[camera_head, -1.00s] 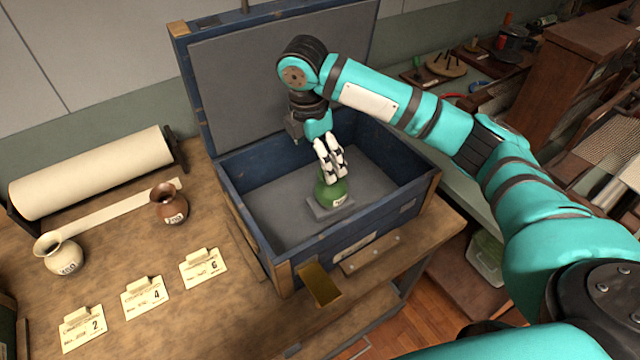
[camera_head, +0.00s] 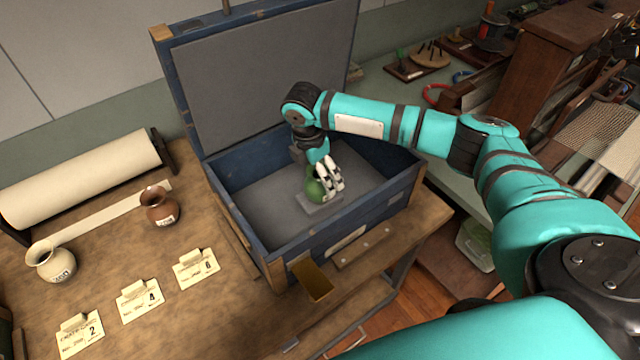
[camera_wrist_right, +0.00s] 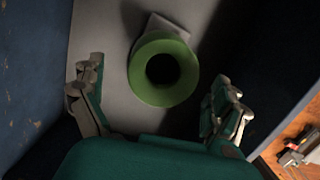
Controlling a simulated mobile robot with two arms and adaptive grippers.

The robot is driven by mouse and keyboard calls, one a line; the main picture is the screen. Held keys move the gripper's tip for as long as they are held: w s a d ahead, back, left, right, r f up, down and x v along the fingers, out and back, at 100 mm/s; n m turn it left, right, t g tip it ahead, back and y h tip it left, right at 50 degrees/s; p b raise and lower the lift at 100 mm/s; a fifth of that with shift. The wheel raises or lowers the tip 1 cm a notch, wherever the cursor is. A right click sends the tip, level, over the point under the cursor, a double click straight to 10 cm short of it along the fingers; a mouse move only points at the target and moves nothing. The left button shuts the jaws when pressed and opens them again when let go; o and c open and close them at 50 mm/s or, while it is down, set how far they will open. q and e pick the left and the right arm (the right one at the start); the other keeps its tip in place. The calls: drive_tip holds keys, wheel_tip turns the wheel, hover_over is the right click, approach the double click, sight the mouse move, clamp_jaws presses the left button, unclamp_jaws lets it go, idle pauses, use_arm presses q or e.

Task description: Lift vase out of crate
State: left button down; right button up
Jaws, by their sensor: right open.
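A green vase (camera_head: 314,190) stands on a small grey block (camera_head: 322,203) inside the blue crate (camera_head: 238,219), whose lid is raised. My right gripper (camera_head: 330,188) is down inside the crate at the vase, and its fingers hide part of it. In the right wrist view the round mouth of the vase (camera_wrist_right: 163,69) shows from above, between and a little beyond the open fingers of my right gripper (camera_wrist_right: 158,105). Gaps show on both sides of the vase there. My left gripper is not in view.
A cream vase (camera_head: 52,262) and a brown vase (camera_head: 160,207) stand on the wooden table left of the crate. Numbered cards (camera_head: 139,297) lie in front of them, and a paper roll (camera_head: 82,178) lies behind. The crate walls closely surround my right gripper.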

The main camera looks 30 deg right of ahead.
sight(320, 184)
drive_tip(key=f, duration=0.1)
drive_tip(key=f+p, duration=0.1)
drive_tip(key=f, duration=0.2)
drive_tip(key=shift+d+f, duration=0.25)
drive_tip(key=shift+d, duration=0.1)
drive_tip(key=shift+f, duration=0.25)
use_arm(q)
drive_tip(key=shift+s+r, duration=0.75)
use_arm(e)
drive_tip(key=c, duration=1.4)
